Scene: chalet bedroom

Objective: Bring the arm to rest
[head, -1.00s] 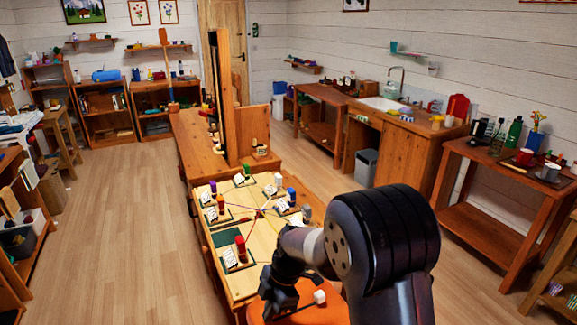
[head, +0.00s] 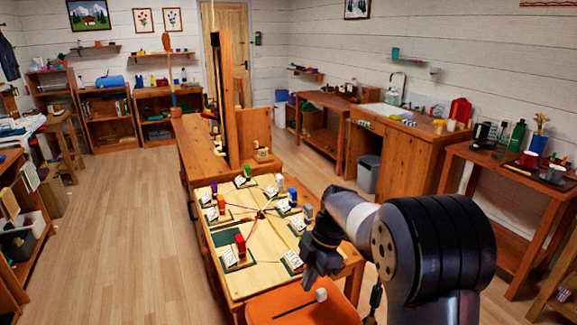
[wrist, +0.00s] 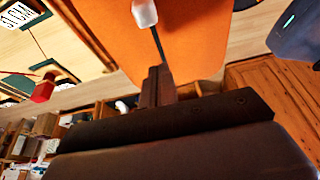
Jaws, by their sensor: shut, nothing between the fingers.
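My gripper (head: 314,280) hangs from my arm at the lower right of the head view, above the far edge of an orange seat or pad (head: 300,312). In the wrist view, its dark fingers (wrist: 158,78) are together, with nothing between them. A dark stick with a white block-like head (head: 320,294) lies on the orange surface, apart from the gripper. It also shows in the wrist view, where its white head (wrist: 145,12) is at the top. My own arm hides part of the floor and the right end of the table.
A wooden table (head: 228,282) bears several coloured blocks, small cards and strings just beyond the orange surface. A side table (head: 455,152) with a red mug and bottles stands at right. A grey bin (head: 368,174) stands farther back. The floor at left is open.

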